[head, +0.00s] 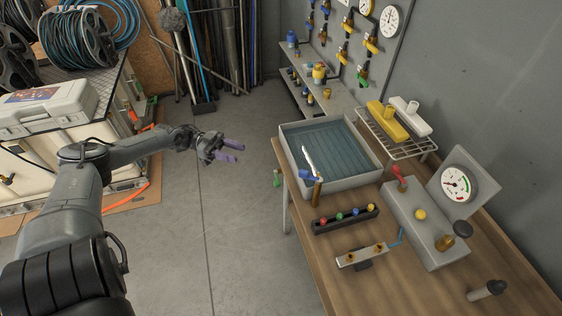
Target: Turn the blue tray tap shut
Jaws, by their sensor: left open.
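The blue tray tap (309,176) is at the near left corner of the grey tray (352,184), with a blue handle on a brass body (317,191). A white streak (307,157) rises from beside the handle over the tray; it looks like water, but I cannot be sure. The tray holds blue-tinted water (335,150). My left gripper (238,152) is open and empty, over the floor to the left of the tray and apart from the tap. My right gripper is out of view.
The wooden table (400,286) also bears a rack of coloured knobs (345,219), a brass-fitted bar (361,255), a grey box with valves (425,222), a gauge (457,183) and a wire rack (399,148). A valve shelf (335,97) stands behind.

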